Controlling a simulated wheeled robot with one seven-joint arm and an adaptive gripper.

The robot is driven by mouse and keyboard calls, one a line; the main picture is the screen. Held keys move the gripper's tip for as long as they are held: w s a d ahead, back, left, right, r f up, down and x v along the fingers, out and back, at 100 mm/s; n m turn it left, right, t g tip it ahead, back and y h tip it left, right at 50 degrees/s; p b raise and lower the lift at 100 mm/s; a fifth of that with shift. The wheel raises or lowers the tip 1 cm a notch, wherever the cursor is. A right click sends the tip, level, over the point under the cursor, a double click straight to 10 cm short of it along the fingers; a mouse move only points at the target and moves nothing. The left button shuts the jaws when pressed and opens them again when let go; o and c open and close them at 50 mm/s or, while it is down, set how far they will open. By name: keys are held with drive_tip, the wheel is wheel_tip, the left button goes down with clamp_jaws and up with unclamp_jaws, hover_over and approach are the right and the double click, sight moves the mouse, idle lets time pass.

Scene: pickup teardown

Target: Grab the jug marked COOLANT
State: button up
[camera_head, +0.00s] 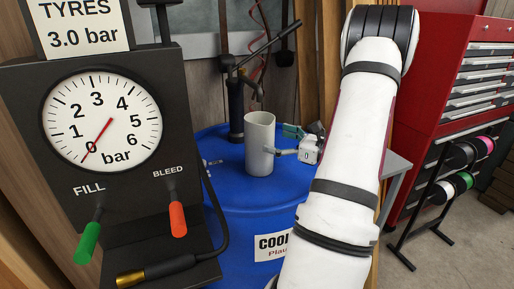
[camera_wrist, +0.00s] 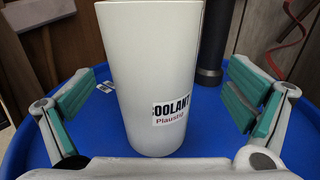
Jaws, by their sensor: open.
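The jug (camera_head: 260,146) is a tall pale grey-white cylinder standing upright on a blue drum. In the wrist view the jug (camera_wrist: 158,60) fills the middle and bears a white label reading COOLANT, its first letter cut at the label's edge. My gripper (camera_wrist: 163,75) is open, with one teal-padded finger on each side of the jug. Gaps show between both fingers and the jug. In the head view my gripper (camera_head: 285,142) reaches in from the right of the jug, partly hidden behind my arm.
The blue drum (camera_head: 228,212) carries its own label, partly hidden by my arm. A dark lever pump (camera_head: 236,105) stands behind the jug. A tyre gauge stand (camera_head: 100,180) with a hose is at left. A red tool cabinet (camera_head: 440,60) and a reel rack (camera_head: 440,200) are at right.

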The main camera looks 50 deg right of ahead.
drive_tip(key=shift+w+a, duration=0.2)
drive_tip(key=shift+w, duration=0.9)
drive_tip(key=shift+w+a, duration=0.15)
drive_tip(key=shift+w, duration=0.95)
drive_tip(key=shift+w+a, duration=0.2)
drive_tip(key=shift+w, duration=0.9)
drive_tip(key=c, duration=2)
